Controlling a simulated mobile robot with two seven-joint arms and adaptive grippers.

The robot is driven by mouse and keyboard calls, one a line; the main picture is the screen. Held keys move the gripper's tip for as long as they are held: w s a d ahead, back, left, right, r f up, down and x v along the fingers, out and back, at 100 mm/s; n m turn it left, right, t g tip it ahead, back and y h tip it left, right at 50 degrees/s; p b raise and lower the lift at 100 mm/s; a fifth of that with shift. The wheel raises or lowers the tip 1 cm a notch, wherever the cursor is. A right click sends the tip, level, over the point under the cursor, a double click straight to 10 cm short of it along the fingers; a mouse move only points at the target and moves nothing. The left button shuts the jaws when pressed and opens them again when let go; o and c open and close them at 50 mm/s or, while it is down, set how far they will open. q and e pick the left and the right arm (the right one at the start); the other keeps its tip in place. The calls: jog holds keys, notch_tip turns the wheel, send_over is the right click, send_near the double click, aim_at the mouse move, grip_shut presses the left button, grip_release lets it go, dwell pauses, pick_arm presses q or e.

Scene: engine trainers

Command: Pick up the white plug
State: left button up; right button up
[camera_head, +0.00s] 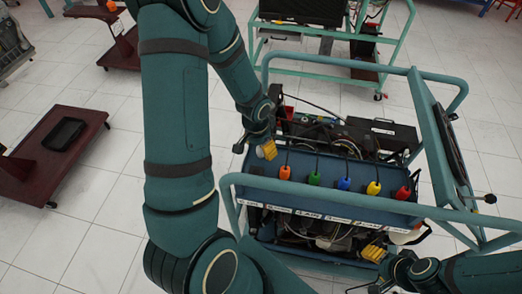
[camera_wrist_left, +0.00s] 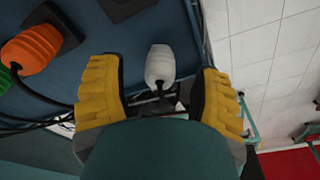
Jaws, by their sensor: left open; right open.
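The white plug (camera_wrist_left: 160,66) shows in the left wrist view, near the panel's edge, with a dark cable at its lower end. It lies in the gap between the two yellow fingers of my left gripper, with space on both sides. In the head view my left gripper (camera_head: 267,149) is open at the left end of the row of plugs, and I cannot make out the white plug there. My right gripper (camera_head: 373,253) is open and empty at the front right of the engine trainer, away from the white plug.
Orange (camera_head: 285,172), green (camera_head: 314,178), blue (camera_head: 344,184), yellow (camera_head: 374,188) and red (camera_head: 403,193) plugs line the blue panel (camera_head: 325,202). The teal frame rail (camera_head: 330,188) runs close by. A dark red cart (camera_head: 45,150) stands left, with bare floor around it.

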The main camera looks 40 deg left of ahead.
pick_arm(q)
jog(key=shift+w+f, duration=0.2)
jog(key=shift+f, duration=0.85)
grip_shut()
